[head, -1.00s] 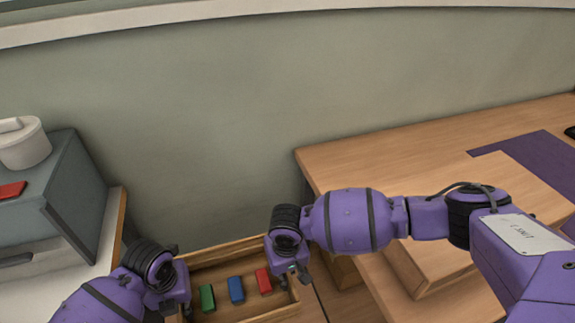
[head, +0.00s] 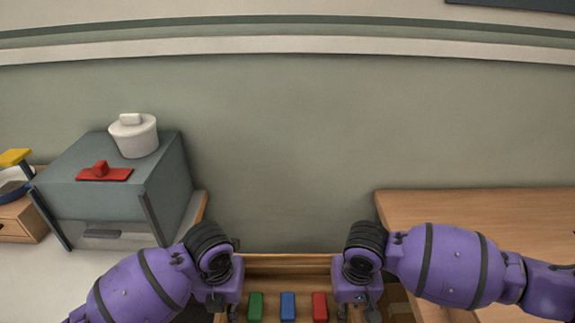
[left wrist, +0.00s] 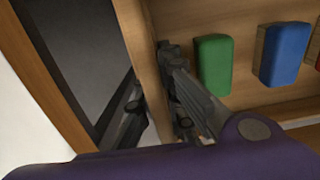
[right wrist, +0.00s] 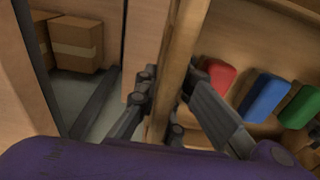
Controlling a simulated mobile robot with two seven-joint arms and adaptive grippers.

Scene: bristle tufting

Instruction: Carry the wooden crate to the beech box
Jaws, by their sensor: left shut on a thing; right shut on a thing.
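The wooden crate (head: 290,262) hangs between my two arms at the bottom of the head view, its near part cut off by the frame. Inside it lie a green block (head: 255,306), a blue block (head: 288,306) and a red block (head: 320,306) in a row. My left gripper (left wrist: 160,105) is shut on the crate's left wall, one finger on each side of it. My right gripper (right wrist: 165,105) is shut on the crate's right wall in the same way. I cannot make out which thing is the beech box.
A grey cabinet (head: 95,200) stands on a pale counter (head: 90,285) at left, with a white lidded pot (head: 134,136) and a red piece (head: 104,173) on top. A wooden table (head: 470,207) is at right. Cardboard boxes (right wrist: 75,42) show below in the right wrist view.

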